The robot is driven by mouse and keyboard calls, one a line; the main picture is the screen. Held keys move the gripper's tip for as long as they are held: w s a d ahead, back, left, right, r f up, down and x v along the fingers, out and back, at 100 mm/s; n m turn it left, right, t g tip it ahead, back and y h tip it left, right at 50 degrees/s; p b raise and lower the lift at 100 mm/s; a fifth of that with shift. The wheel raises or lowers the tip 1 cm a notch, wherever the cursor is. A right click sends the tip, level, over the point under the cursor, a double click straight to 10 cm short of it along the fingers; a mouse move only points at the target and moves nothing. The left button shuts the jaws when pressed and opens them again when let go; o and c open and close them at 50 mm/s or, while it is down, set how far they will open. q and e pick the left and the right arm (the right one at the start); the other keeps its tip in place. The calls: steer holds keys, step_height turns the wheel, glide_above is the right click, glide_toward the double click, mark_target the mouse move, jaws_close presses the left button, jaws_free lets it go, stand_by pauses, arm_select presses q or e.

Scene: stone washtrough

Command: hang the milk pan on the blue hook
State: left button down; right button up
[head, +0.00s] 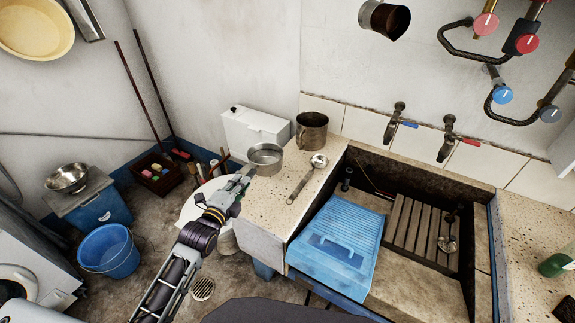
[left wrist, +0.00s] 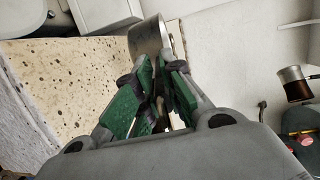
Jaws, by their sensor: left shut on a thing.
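A small grey metal pan (head: 265,157), which I take to be the milk pan, is at the left end of the stone counter. My left gripper (head: 240,186) is shut on its handle, with the bowl pointing away from me. In the left wrist view the pan's side (left wrist: 148,38) shows just beyond the green-padded fingers (left wrist: 160,82); the handle is mostly hidden between them. I cannot tell whether the pan touches the counter. I cannot make out a blue hook in either view. My right gripper is not in view.
A metal mug (head: 312,131) and a ladle (head: 306,180) are on the counter (head: 268,204) right of the pan. A blue washboard (head: 338,245) leans in the stone trough. Taps and pipes occupy the wall at right.

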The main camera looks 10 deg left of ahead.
mark_target(257, 174)
arm_select(q)
steer(key=w+a+m+h+b, duration=0.1)
steer(key=w+a+f+m+h+b, duration=0.1)
steer(key=h+b, duration=0.1)
steer(key=shift+w+a+g, duration=0.2)
steer(key=shift+g, duration=0.2)
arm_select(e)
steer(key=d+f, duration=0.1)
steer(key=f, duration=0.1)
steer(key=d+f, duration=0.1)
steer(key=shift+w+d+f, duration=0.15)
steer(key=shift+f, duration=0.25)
arm_select(q)
steer(key=shift+w+f, duration=0.1)
stand_by(0.4)
steer(key=shift+w+d+f+b, duration=0.15)
steer(key=shift+w+d+f, duration=0.6)
steer(key=shift+w, duration=0.95)
steer(key=shift+w+d+f+b, duration=0.2)
steer(key=shift+w+d+f, duration=0.25)
steer(key=shift+w+f, duration=0.95)
steer(key=shift+w+d+f+b, duration=0.15)
steer(key=shift+w+d+f, duration=0.45)
steer(key=shift+w, duration=1.35)
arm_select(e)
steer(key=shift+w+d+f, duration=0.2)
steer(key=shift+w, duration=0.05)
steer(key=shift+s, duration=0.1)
